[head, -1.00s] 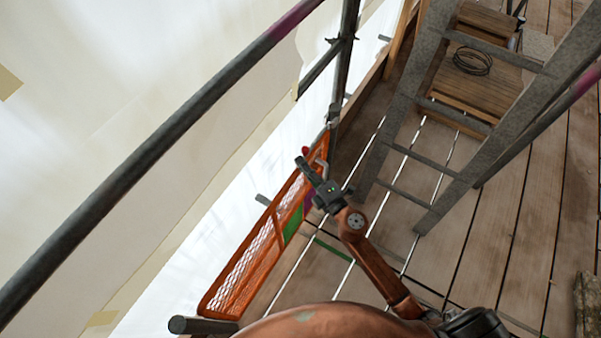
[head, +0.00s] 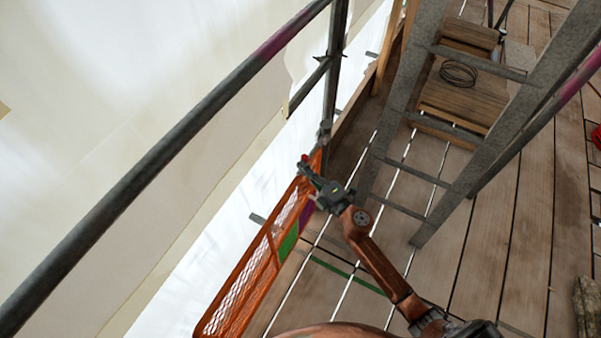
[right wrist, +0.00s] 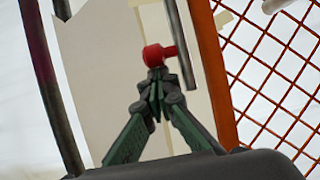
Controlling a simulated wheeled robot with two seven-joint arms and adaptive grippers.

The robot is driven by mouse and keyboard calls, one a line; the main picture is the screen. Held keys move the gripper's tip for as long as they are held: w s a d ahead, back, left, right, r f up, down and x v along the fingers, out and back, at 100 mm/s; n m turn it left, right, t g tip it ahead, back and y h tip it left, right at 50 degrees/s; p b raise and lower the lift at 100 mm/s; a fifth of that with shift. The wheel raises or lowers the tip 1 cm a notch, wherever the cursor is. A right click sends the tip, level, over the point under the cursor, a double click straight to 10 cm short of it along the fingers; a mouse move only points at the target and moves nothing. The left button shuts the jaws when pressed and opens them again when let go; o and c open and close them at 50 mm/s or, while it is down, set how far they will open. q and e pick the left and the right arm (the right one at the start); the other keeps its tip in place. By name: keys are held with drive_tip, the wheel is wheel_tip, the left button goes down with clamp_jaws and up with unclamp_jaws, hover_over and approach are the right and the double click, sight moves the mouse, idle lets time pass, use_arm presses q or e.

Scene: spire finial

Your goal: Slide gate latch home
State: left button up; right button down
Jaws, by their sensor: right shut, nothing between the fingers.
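The orange mesh gate (head: 243,283) stands along the left edge of the deck in the head view, its far end near a dark upright pole. Its orange frame (right wrist: 213,70) and mesh fill the right of the right wrist view. A red latch knob (right wrist: 155,55) sits beside a thin grey rod (right wrist: 180,45) near that frame. My right gripper (right wrist: 156,82) is shut and empty, its fingertips just below the knob; I cannot tell whether they touch it. In the head view my right gripper (head: 312,174) is at the gate's far end and hides most of the latch. My left gripper is not in view.
A grey ladder (head: 440,215) leans over the plank deck (head: 505,240) right of my arm. A coil of dark cable (head: 458,73) lies on boards behind it. A dark guard rail (head: 165,165) crosses the left, with pale sheeting beyond.

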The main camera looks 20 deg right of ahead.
drive_tip(key=shift+w+d+r, duration=0.1)
drive_tip(key=shift+d, duration=0.25)
drive_tip(key=shift+a, duration=0.1)
